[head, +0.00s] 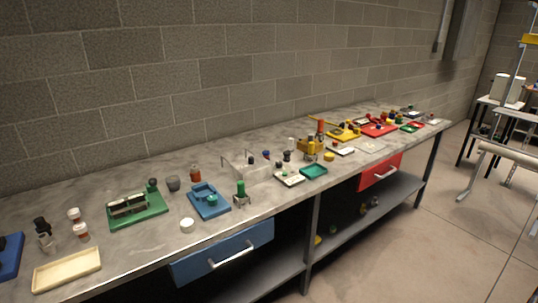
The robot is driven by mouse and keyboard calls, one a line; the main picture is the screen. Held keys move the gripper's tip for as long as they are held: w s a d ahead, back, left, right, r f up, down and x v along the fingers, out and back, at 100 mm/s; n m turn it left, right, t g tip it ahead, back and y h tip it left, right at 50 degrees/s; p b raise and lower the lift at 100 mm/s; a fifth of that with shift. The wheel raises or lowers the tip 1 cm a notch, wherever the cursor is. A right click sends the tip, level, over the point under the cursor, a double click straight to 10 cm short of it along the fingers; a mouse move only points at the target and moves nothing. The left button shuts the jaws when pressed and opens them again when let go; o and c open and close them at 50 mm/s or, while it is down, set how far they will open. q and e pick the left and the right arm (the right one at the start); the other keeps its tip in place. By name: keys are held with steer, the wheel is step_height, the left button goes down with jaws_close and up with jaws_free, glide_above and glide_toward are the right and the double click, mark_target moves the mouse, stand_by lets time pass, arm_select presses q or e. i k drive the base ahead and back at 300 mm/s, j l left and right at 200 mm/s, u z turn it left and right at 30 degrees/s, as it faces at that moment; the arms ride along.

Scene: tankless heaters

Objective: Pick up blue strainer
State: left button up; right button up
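No object is clearly recognizable as a strainer at this size. The blue candidates on the long grey workbench (130,246) are a blue stand or tray (195,203) with raised blue parts left of the middle, and a blue board (8,268) cut off by the left edge. A small dark blue item (266,154) is near the clear rack, too small to identify. Neither of my grippers shows in the head view.
A blue drawer (205,255) and red drawer (380,172) hang below the bench.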

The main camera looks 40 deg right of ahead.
mark_target(266, 154)
steer(key=i+l, duration=0.15)
steer(key=l, duration=0.2)
steer(key=i+l, duration=0.1)
steer(key=l, duration=0.25)
steer(key=i+l, duration=0.15)
steer(key=l, duration=0.2)
steer(key=i+l, duration=0.15)
steer(key=l, duration=0.15)
steer(key=i+l, duration=0.1)
steer(key=l, duration=0.25)
